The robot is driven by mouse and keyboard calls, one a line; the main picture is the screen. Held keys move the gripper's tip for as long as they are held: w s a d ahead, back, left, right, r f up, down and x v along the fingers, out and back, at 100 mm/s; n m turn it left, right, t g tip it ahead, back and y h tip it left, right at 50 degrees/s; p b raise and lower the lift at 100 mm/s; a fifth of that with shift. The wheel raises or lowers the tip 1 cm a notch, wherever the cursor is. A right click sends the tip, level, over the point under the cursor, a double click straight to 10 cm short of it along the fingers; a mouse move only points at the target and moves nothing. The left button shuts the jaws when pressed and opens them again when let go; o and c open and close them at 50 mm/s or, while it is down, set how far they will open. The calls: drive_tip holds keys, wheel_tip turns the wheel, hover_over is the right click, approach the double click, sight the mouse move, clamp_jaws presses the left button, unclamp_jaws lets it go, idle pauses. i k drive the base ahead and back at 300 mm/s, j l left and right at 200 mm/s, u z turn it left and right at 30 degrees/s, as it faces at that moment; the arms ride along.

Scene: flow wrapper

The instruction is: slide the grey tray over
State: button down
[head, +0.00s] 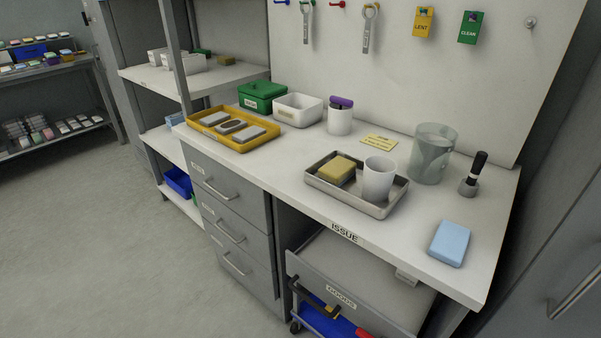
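The grey metal tray (343,198) sits on the white counter, right of the middle in the head view. It is shallow, with a raised rim. A yellow sponge-like block (337,170) lies in its left part. A white cup (378,179) stands upright in its right part. Both hide some of the tray's floor. The tray's near edge lies close to the counter's front edge, behind the ISSUE label (345,233). My gripper is not in view.
A clear jar (432,153) stands behind the tray to the right, near a black-handled stamp (473,175). A blue block (450,243) lies at the front right. Left are a white canister (340,118) and yellow tray (205,133). A yellow note (379,141) lies behind.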

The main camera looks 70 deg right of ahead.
sight(356, 181)
drive_tip(key=k+l+z, duration=0.6)
drive_tip(key=z, duration=0.15)
drive_tip(key=k+l+z, duration=0.2)
drive_tip(key=l+z, duration=0.15)
drive_tip(key=l, duration=0.15)
